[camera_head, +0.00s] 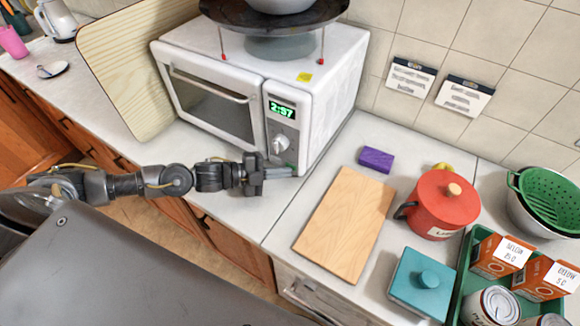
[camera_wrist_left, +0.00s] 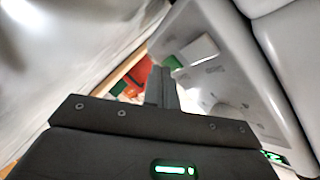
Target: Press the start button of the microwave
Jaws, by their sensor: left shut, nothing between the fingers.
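The white microwave (camera_head: 210,75) stands on the counter with its door closed. Its panel has a green display reading 2:57 (camera_head: 282,109) and a round knob (camera_head: 279,144) below it. My left gripper (camera_head: 292,171) is shut and empty, at the panel's lower edge just below the knob. The start button cannot be made out; the gripper may cover it. Whether the fingertips touch the panel is unclear. In the left wrist view the closed fingers (camera_wrist_left: 161,88) point away, with the microwave's pale body (camera_wrist_left: 225,70) beside them at right. My right gripper is not in view.
A wooden board (camera_head: 345,223) and purple sponge (camera_head: 376,159) lie right of the microwave. A red pot (camera_head: 440,205), teal box (camera_head: 422,283) and green tray (camera_head: 466,262) with cartons and cans stand farther right. A large board (camera_head: 125,75) leans against the microwave's left side.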

